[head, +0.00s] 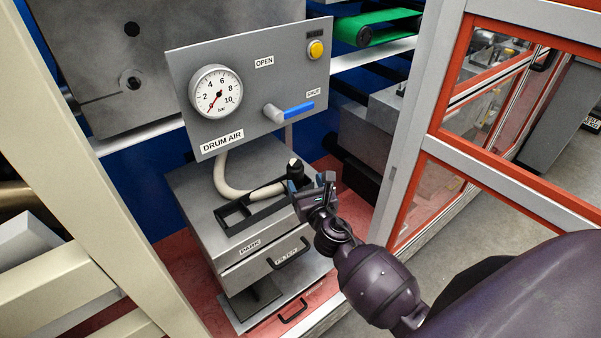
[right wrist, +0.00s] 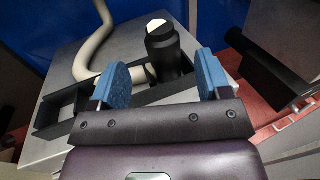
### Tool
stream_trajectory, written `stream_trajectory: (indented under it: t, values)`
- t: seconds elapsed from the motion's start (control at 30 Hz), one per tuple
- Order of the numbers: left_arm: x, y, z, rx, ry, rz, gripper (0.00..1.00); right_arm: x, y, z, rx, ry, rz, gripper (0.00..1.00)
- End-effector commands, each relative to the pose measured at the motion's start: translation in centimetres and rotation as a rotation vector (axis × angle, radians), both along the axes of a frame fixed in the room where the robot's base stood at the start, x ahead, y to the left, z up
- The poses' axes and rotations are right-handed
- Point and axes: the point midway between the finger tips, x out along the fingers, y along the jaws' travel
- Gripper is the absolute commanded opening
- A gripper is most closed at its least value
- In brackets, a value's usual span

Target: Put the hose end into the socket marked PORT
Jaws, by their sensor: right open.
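The cream hose (head: 221,178) comes down from behind the panel and lies over the black PARK tray (head: 231,217) on a grey cabinet. The hose end is a black cylinder with a pale tip (head: 295,168), standing up at the tray's right end. It also shows in the right wrist view (right wrist: 163,50). My right gripper (head: 305,189) is open, its blue fingers on either side of the hose end in the right wrist view (right wrist: 160,76). I cannot tell whether they touch it. No socket marked PORT can be made out. My left gripper is not in view.
A grey DRUM AIR panel (head: 240,105) with a gauge, yellow button and blue-handled lever (head: 292,112) stands above the cabinet (head: 195,180). The lever points toward SHUT. An orange-and-grey framed door (head: 433,140) stands at the right; a cream post (head: 85,140) is at the left.

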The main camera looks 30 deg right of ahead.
Motion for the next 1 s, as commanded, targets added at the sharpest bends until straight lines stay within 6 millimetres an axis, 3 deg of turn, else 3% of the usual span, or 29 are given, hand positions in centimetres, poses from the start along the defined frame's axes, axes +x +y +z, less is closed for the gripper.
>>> stream_trajectory:
  t: [0.23, 0.37, 0.67, 1.0]
  values:
    - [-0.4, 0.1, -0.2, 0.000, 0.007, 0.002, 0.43, -1.9, 0.3, -0.1, 0.014, 0.001, -0.001, 0.71]
    - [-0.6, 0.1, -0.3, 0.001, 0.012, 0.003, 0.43, -3.2, 0.2, -1.2, 0.169, 0.010, -0.007, 0.71]
    - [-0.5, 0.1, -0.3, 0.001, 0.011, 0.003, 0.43, -10.1, 0.1, -6.7, 1.117, 0.028, -0.128, 0.71]
    - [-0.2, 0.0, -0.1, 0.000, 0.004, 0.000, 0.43, -18.8, 1.3, -11.2, 2.238, -0.064, -0.477, 0.71]
